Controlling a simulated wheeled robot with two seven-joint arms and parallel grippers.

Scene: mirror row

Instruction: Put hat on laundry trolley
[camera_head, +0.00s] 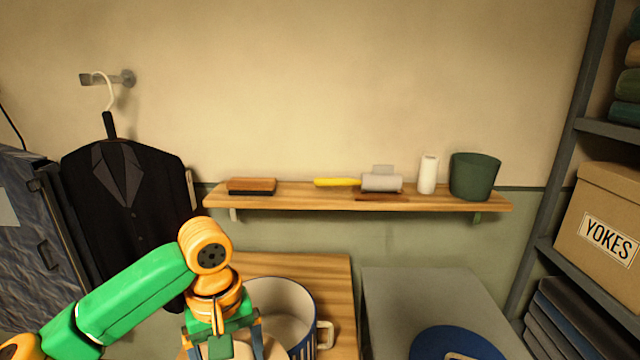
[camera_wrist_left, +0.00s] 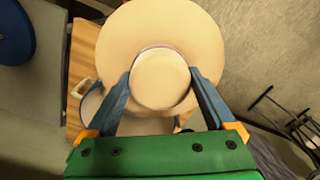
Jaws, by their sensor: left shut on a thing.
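My left gripper (camera_head: 224,345) is at the bottom of the head view, pointing down. In the left wrist view its two blue fingers (camera_wrist_left: 160,78) are shut on the round crown of a cream hat (camera_wrist_left: 145,28) with a wide brim. The hat is only partly seen in the head view, at the bottom edge below the fingers. It is beside and partly in front of a striped pot. I cannot make out a laundry trolley for certain; a thin dark frame (camera_wrist_left: 290,115) stands on the floor at the right of the wrist view. My right gripper is not in view.
The white and blue pot (camera_head: 285,295) stands on a wooden table (camera_head: 340,275). A grey table (camera_head: 410,290) bears a blue round thing (camera_head: 455,343). A wall shelf (camera_head: 300,200) holds a brush, roller, white cylinder and green bucket. A black jacket (camera_head: 130,190) hangs left.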

